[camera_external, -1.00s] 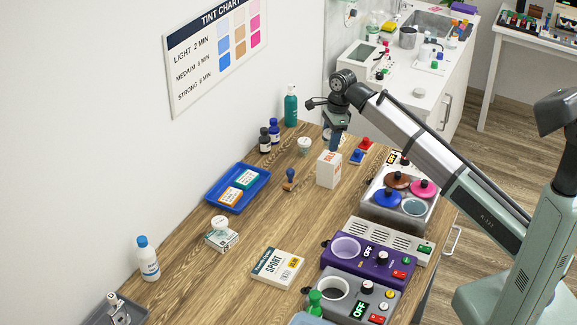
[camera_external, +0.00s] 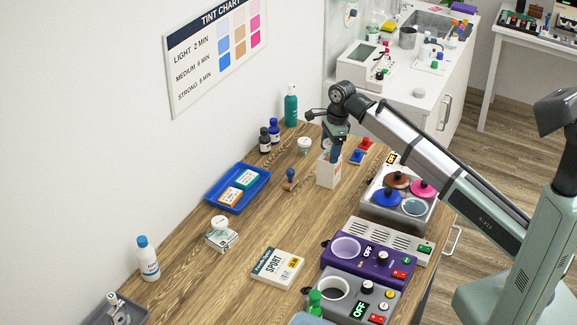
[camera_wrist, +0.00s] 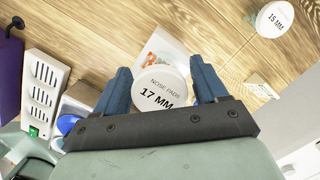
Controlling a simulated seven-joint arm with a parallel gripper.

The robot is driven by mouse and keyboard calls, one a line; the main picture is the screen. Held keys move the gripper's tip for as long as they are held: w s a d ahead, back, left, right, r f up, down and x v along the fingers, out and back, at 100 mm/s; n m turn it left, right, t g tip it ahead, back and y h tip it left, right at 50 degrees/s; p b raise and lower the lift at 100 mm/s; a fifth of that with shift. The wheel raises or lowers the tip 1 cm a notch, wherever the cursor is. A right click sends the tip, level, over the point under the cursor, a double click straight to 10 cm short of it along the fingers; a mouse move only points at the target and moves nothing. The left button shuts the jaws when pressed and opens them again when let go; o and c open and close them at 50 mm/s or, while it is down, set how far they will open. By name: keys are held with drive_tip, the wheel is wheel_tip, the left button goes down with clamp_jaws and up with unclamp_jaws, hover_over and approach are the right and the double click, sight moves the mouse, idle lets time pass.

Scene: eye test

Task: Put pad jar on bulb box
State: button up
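My gripper (camera_wrist: 161,78) has its two blue fingers on either side of a round white jar lid printed "NOSE PADS 17 MM", the pad jar (camera_wrist: 160,86), and appears shut on it. In the external view my gripper (camera_external: 330,152) is at the top of an upright white box with orange print, which appears to be the bulb box (camera_external: 328,174). The box also shows beyond the jar in the wrist view (camera_wrist: 168,44). The fingers hide the jar in the external view. I cannot tell whether it touches the box top.
Another pad jar, marked "15 MM" (camera_wrist: 271,18), stands on the table wallward of the box (camera_external: 304,145). A stamp (camera_external: 290,179) and a blue tray (camera_external: 211,203) lie to the left. Open wood lies in front.

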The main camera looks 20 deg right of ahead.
drive_tip(key=shift+o, duration=0.2)
drive_tip(key=shift+r, duration=0.1)
drive_tip(key=r, duration=0.4)
drive_tip(key=d+r, duration=0.1)
drive_tip(key=r, duration=0.7)
drive_tip(key=shift+d, duration=0.4)
